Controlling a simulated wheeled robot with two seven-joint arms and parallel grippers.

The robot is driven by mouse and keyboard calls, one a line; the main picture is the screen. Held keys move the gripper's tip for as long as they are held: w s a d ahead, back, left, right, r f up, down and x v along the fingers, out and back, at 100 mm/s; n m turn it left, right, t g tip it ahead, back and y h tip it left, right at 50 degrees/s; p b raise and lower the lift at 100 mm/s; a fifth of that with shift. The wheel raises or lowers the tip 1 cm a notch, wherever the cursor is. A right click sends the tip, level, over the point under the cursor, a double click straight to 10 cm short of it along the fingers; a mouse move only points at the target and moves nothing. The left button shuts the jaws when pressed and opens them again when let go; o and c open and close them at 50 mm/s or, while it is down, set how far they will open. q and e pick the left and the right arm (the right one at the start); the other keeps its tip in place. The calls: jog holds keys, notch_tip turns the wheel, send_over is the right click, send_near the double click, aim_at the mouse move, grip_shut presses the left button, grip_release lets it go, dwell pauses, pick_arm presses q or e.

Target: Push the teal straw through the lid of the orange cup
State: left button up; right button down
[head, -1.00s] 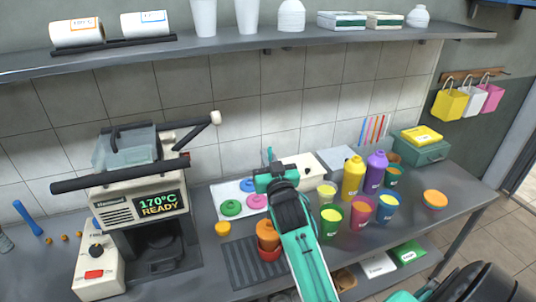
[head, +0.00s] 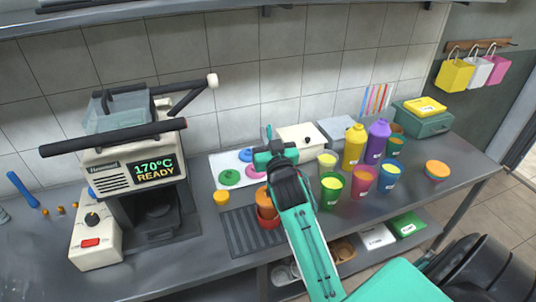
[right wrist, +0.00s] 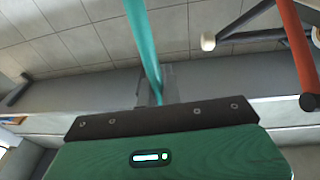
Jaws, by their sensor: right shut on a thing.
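My right gripper (head: 271,150) is shut on the teal straw (head: 268,131), above the back part of the counter. In the right wrist view the straw (right wrist: 146,45) runs up from the jaws; its lower end is hidden. An orange cup-like thing (head: 263,197) stands below and left of my right arm, partly hidden by it, with a red part (head: 268,222) under it. I cannot tell its lid clearly. The straw is apart from it. My left gripper is not in view.
Left stands a press machine (head: 135,165) with a control box (head: 95,235). Coloured lids lie on a white sheet (head: 222,163). Right of my arm stand filled cups (head: 331,188), a yellow bottle (head: 354,147) and a purple bottle (head: 377,140). More straws (head: 376,98) show at the back wall.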

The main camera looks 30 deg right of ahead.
jog(key=shift+s, duration=0.1)
dwell(0.4)
jog(key=shift+f+b, duration=4.2)
jog(key=shift+f, duration=2.85)
jog(key=shift+f+b, duration=0.6)
jog(key=c, duration=1.5)
grip_release()
